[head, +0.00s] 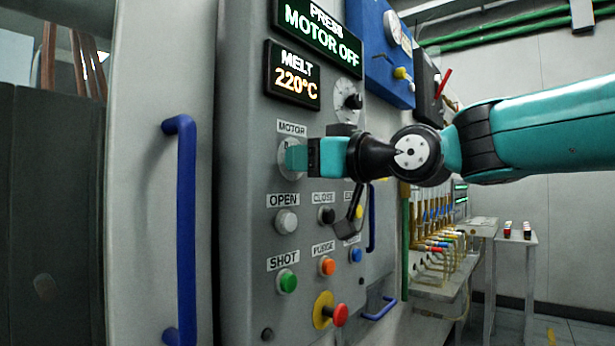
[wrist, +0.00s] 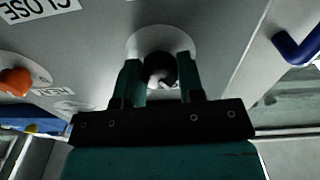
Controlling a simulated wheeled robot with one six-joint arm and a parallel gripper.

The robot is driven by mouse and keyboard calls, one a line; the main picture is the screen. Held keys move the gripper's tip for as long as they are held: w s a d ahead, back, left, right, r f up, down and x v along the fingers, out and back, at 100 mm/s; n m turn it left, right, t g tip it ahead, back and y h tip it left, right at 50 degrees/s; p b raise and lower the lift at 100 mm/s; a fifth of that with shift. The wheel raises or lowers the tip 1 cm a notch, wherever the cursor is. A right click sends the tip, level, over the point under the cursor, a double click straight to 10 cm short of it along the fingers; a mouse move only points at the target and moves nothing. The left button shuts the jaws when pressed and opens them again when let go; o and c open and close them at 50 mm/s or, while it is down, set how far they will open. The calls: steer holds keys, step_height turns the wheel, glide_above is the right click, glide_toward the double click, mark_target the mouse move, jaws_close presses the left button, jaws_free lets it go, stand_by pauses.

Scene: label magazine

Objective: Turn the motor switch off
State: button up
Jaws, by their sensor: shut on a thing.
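The motor switch is a round knob on a pale disc (head: 286,172) under the MOTOR label (head: 291,128) on the grey machine panel. In the wrist view its dark knob (wrist: 161,68) sits between my two teal fingers. My gripper (head: 296,158) reaches in from the right and is shut on the knob. It also shows in the wrist view (wrist: 160,85). My fingers hide most of the knob in the head view, so its turn angle cannot be read there.
Buttons sit close below: white OPEN (head: 286,221), green SHOT (head: 287,281), orange PURGE (head: 327,266) and a red mushroom button (head: 340,314). A MELT display (head: 292,75) reads 220°C. A blue handle (head: 181,230) sticks out at left.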

steer(key=shift+n+b, duration=0.45)
steer(key=shift+n, duration=0.25)
steer(key=o, duration=0.9)
steer(key=shift+b+v, duration=1.35)
steer(key=shift+v, duration=7.35)
